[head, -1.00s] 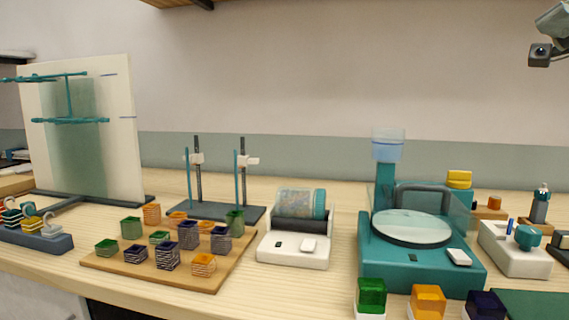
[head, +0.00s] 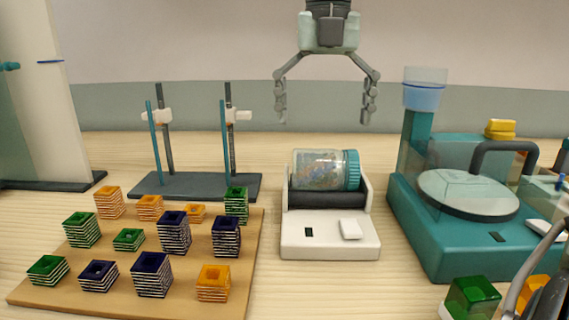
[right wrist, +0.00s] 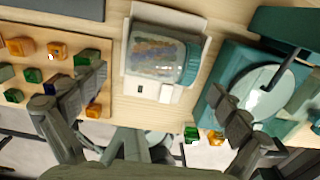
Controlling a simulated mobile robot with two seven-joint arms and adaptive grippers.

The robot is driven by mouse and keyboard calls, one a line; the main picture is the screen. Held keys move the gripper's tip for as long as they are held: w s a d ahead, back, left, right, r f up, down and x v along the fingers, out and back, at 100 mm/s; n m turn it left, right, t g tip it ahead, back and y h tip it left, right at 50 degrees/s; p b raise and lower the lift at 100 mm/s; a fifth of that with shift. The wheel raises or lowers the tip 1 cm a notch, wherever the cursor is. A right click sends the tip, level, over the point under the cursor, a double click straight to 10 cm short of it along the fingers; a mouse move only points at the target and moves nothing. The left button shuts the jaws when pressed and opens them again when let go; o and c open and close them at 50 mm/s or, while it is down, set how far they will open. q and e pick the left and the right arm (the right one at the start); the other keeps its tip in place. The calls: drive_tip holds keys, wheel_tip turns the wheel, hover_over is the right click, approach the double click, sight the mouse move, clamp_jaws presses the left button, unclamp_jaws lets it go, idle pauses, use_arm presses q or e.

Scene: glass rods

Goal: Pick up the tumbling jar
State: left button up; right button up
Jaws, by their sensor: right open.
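The tumbling jar (head: 322,170) is a clear cylinder with colourful bits inside and a teal lid at its right end. It lies on its side on the dark rollers of a white tumbler base (head: 300,240). My right gripper (head: 325,108) is open and empty, pointing down above the jar with clear space between. In the right wrist view the jar (right wrist: 155,55) lies beyond the spread fingers (right wrist: 160,97), its teal lid toward the right. My left gripper is not in view.
A wooden board (head: 120,305) with several coloured ring stacks lies at left. A dark stand (head: 195,187) with upright rods is behind it. A teal machine (head: 450,245) with a round plate stands close at right. A green block (head: 472,297) is at the front right.

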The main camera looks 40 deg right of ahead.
sight(325, 151)
drive_tip(key=f, duration=0.2)
drive_tip(key=shift+s+d+f, duration=0.1)
drive_tip(key=shift+s+f, duration=0.2)
wheel_tip(325, 151, down, 5)
drive_tip(key=shift+r, duration=0.2)
drive_tip(key=shift+c, duration=0.5)
